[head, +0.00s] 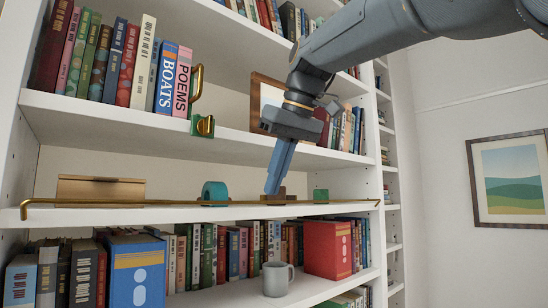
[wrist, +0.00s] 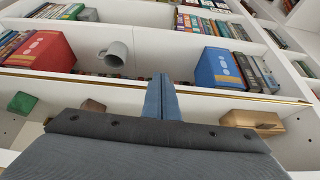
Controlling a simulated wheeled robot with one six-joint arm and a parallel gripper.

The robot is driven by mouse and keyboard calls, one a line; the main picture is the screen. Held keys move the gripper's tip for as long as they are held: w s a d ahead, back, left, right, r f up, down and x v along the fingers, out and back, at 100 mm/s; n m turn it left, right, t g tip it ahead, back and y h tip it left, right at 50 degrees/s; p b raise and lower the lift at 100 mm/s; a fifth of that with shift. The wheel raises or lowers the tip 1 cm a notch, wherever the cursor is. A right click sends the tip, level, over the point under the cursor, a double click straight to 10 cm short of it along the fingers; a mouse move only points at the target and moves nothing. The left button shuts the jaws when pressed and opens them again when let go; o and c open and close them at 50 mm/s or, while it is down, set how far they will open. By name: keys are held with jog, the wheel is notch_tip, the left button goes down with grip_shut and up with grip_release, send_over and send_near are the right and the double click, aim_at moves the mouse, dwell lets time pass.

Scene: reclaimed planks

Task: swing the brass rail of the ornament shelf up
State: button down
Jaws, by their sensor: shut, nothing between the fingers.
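The brass rail (head: 160,203) is a thin rod lying low along the front edge of the ornament shelf (head: 60,216), with a bent end at the left. It also shows in the wrist view as a thin line (wrist: 230,92) running across behind my fingers. My gripper (head: 270,192) points down with its blue fingers shut and empty. Its tips are at the rail, right of its middle; I cannot tell if they touch it. In the wrist view the shut fingers (wrist: 160,80) overlap the rail line.
On the ornament shelf stand a tan box (head: 100,188), a teal rounded ornament (head: 214,192), a brown block (head: 275,198) and a green block (head: 320,195). A grey mug (head: 277,279) and books fill the shelf below.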

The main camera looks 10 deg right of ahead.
aim_at(249, 202)
jog(key=a+f+b, duration=0.1)
jog(key=b, duration=0.1)
jog(key=w+a+f+b, duration=0.1)
jog(key=f+b, duration=0.1)
jog(key=w+a+f+b, duration=0.1)
jog(key=b, duration=0.1)
jog(key=shift+w+f+b, duration=0.15)
jog(key=shift+f+b, duration=0.2)
jog(key=shift+f, duration=0.05)
jog(key=shift+w+a+p, duration=0.55)
jog(key=shift+w+p, duration=0.2)
jog(key=shift+w, duration=0.15)
jog(key=shift+w+a+p, duration=0.55)
jog(key=shift+w+p, duration=0.15)
jog(key=shift+w, duration=0.15)
dwell(1.2)
jog(key=shift+s, duration=0.1)
jog(key=shift+s+d+b, duration=0.45)
jog(key=shift+s+d, duration=0.25)
jog(key=shift+s, duration=0.25)
jog(key=shift+s+d+b, duration=0.4)
jog(key=shift+s+d, duration=0.25)
jog(key=shift+s, duration=0.3)
